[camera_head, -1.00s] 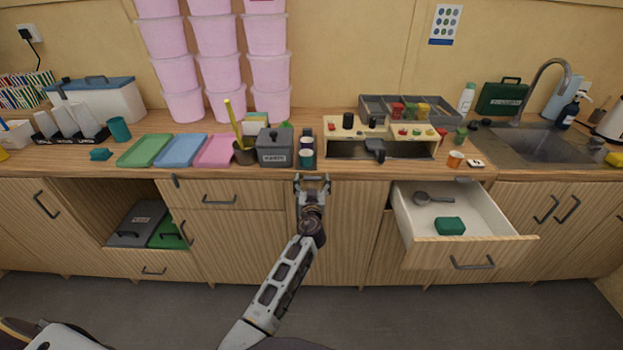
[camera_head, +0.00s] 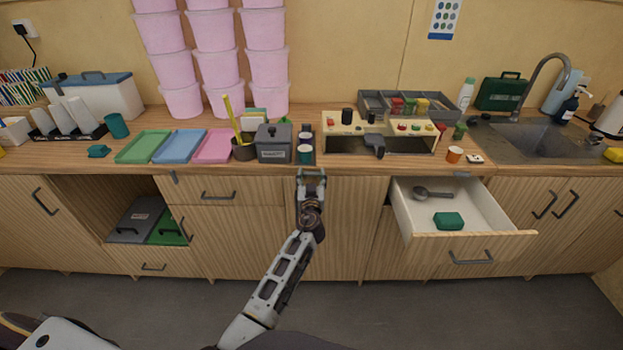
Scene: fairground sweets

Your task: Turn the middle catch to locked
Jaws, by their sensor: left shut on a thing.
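My left gripper (camera_head: 312,176) is at the front edge of the counter, in the middle of the cabinet fronts. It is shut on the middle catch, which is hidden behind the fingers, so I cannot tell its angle. A dark left catch (camera_head: 175,177) hangs down at the counter edge, above the open compartment's right side. A grey right catch (camera_head: 462,174) lies along the counter edge above the pulled-out drawer. My right gripper is not in view.
A drawer (camera_head: 468,242) stands open to the right, with a ladle (camera_head: 432,194) and a green sponge (camera_head: 448,221) inside. Green, blue and pink trays, a grey lidded box (camera_head: 274,148) and a toy-like stove (camera_head: 378,127) stand on the counter.

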